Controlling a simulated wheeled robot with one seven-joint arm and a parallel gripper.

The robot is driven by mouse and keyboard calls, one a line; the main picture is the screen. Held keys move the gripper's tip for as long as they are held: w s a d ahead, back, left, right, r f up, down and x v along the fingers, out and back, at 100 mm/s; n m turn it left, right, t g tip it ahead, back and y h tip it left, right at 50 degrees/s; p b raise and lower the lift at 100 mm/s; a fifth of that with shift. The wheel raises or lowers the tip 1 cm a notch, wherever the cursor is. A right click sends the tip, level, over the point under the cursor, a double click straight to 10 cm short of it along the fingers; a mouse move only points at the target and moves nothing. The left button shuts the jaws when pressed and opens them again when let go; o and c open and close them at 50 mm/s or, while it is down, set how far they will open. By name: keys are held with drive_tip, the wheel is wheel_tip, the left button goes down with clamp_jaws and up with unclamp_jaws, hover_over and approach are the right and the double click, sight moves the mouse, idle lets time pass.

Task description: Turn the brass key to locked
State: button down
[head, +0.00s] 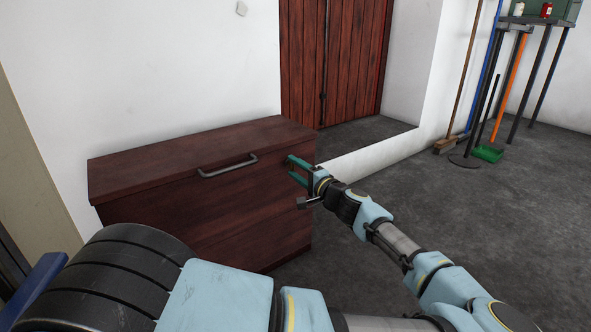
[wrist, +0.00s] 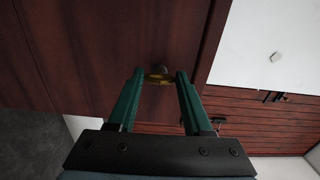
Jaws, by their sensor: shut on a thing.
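The brass key (wrist: 158,78) sits in the dark red-brown face of the cabinet (head: 190,185), near its right end. In the wrist view, the green fingers of my gripper (wrist: 157,82) are on both sides of the key and shut on it. A darker round part shows just beyond the key, against the cabinet face. In the head view, my gripper (head: 289,168) is at the right end of the drawer front, and its fingers hide the key. I cannot tell the key's exact turn angle.
A grey bar handle (head: 228,166) is on the drawer front, left of my gripper. A dark red plank door (head: 330,60) stands behind the cabinet. A broom (head: 446,144) and a green dustpan (head: 488,153) stand at the right. The grey floor right of my arm is clear.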

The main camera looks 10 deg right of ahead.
drive_tip(key=shift+f, duration=0.1)
drive_tip(key=shift+c, duration=1.6)
unclamp_jaws()
drive_tip(key=shift+s, duration=0.1)
drive_tip(key=p+v, duration=0.2)
drive_tip(key=v, duration=0.8)
drive_tip(key=shift+s+d+p, duration=0.2)
drive_tip(key=shift+s+p, duration=0.05)
drive_tip(key=shift+p, duration=0.15)
